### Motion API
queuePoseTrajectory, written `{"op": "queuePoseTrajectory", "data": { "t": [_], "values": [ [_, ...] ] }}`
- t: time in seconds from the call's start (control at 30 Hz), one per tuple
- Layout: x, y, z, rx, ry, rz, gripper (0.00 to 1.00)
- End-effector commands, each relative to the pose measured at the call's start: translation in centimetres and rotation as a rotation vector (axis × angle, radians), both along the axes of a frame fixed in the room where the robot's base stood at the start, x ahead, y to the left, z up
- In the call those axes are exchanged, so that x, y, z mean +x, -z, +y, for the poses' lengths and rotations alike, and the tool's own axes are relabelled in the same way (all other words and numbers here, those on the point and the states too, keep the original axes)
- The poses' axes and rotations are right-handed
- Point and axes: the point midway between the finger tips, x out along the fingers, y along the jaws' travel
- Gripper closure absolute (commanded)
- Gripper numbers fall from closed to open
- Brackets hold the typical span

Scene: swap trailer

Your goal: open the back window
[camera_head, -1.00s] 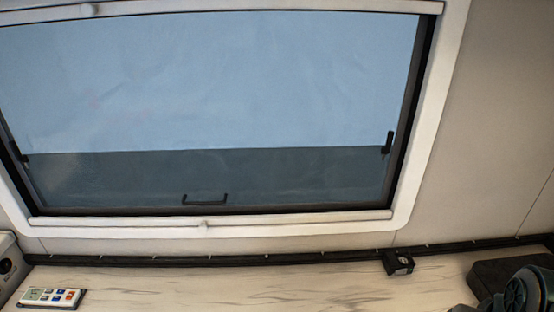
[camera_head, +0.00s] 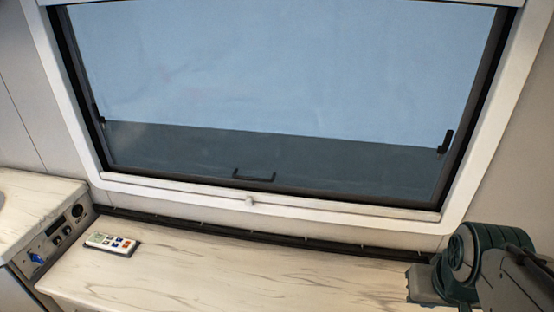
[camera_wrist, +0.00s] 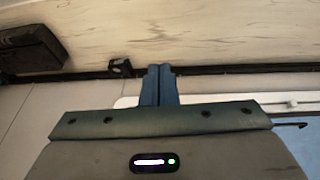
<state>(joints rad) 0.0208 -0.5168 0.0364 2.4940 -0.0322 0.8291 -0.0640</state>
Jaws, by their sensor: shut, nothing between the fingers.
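The back window (camera_head: 290,80) fills the upper head view and looks closed in its white frame (camera_head: 170,192). A small black handle (camera_head: 253,175) sits at the middle of its lower edge. A black latch shows at the left side (camera_head: 99,115) and another at the right side (camera_head: 445,141). My gripper (camera_wrist: 160,70) shows in the wrist view with its two blue fingers together and empty. Its tips overlap the dark rail at the counter's edge, beside the white window frame (camera_wrist: 290,98). I cannot tell whether they touch anything. The fingers cannot be made out in the head view.
A wooden counter (camera_head: 200,265) runs below the window. A remote control (camera_head: 112,243) lies on its left, next to a control panel (camera_head: 58,240). The wrist view shows a small black holder (camera_wrist: 119,68) and a dark box (camera_wrist: 30,45). The counter's middle is clear.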

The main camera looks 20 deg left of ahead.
Motion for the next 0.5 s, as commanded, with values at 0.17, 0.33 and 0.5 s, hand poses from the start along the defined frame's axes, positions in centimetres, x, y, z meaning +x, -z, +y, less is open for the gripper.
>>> {"op": "queuePoseTrajectory", "data": {
  "t": [0.17,0.33,0.5],
  "values": [
    [7.3,1.4,0.3,-0.206,-0.299,-0.120,1.00],
    [15.7,3.2,3.7,-0.405,-0.734,-0.289,1.00],
    [22.1,5.1,9.6,-0.534,-1.149,-0.526,1.00]
  ]
}}
